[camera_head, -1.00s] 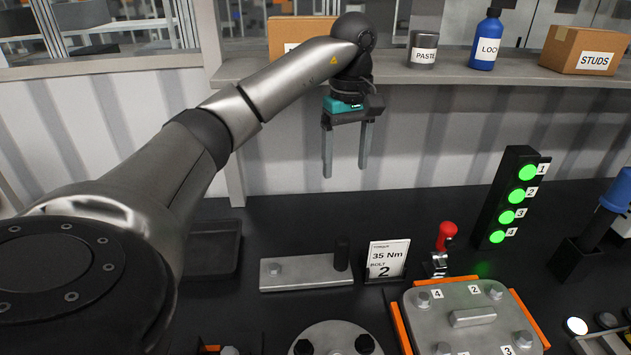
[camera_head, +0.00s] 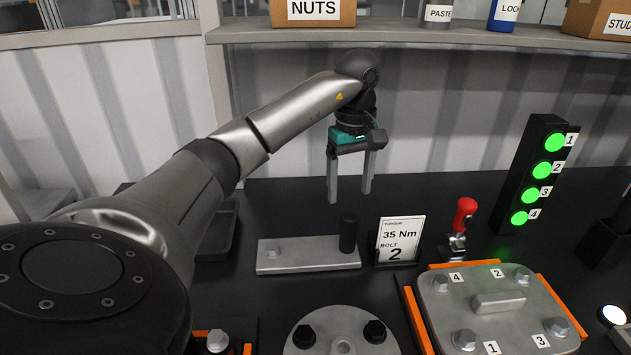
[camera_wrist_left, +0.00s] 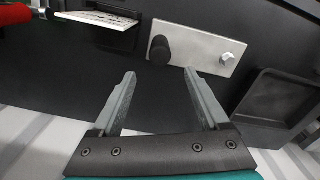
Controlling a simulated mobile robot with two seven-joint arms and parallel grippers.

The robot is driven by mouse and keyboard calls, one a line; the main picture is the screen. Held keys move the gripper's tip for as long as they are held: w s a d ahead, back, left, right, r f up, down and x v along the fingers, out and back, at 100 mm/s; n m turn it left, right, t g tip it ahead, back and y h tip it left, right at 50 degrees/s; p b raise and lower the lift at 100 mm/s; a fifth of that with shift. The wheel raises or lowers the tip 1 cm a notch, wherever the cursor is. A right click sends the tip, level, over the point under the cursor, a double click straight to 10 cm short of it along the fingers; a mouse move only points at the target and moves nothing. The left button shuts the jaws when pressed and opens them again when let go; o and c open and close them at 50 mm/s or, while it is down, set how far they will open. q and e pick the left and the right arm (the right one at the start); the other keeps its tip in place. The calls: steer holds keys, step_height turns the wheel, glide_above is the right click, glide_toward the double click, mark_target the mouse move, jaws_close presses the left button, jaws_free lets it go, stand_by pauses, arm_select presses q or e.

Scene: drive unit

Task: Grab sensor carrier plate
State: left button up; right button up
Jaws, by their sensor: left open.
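The sensor carrier plate (camera_head: 300,256) is a flat grey metal bar lying on the dark bench. It has a black upright knob (camera_head: 348,233) at its right end and a bolt at its left end. In the left wrist view the plate (camera_wrist_left: 199,48) lies beyond my fingertips, its knob (camera_wrist_left: 160,50) on the left. My left gripper (camera_head: 349,200) is open and empty. It points down above and behind the plate, apart from it. The left gripper (camera_wrist_left: 160,78) also shows open in the wrist view. My right gripper is out of view.
A torque card (camera_head: 400,240) stands right of the plate, with a red-handled clamp (camera_head: 462,222) beyond. A bolted cover (camera_head: 500,312) and a round flange (camera_head: 340,335) are in front. A dark tray (camera_head: 217,232) lies left. A lamp tower (camera_head: 535,172) and a shelf (camera_head: 420,34) stand behind.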

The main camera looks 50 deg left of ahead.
mark_target(349, 214)
arm_select(q)
step_height(349, 214, down, 4)
steer(key=shift+r, duration=0.15)
steer(key=shift+s+d+f+b, duration=0.1)
steer(key=shift+f+b, duration=0.1)
steer(key=shift+f, duration=0.7)
steer(key=shift+d+f+b, duration=0.1)
steer(key=shift+f+b, duration=0.05)
steer(key=shift+f, duration=0.75)
steer(key=shift+s+d+f+b, duration=0.1)
steer(key=shift+f+b, duration=0.1)
steer(key=shift+f, duration=0.7)
steer(key=shift+c, duration=0.4)
jaws_close()
steer(key=shift+r, duration=0.1)
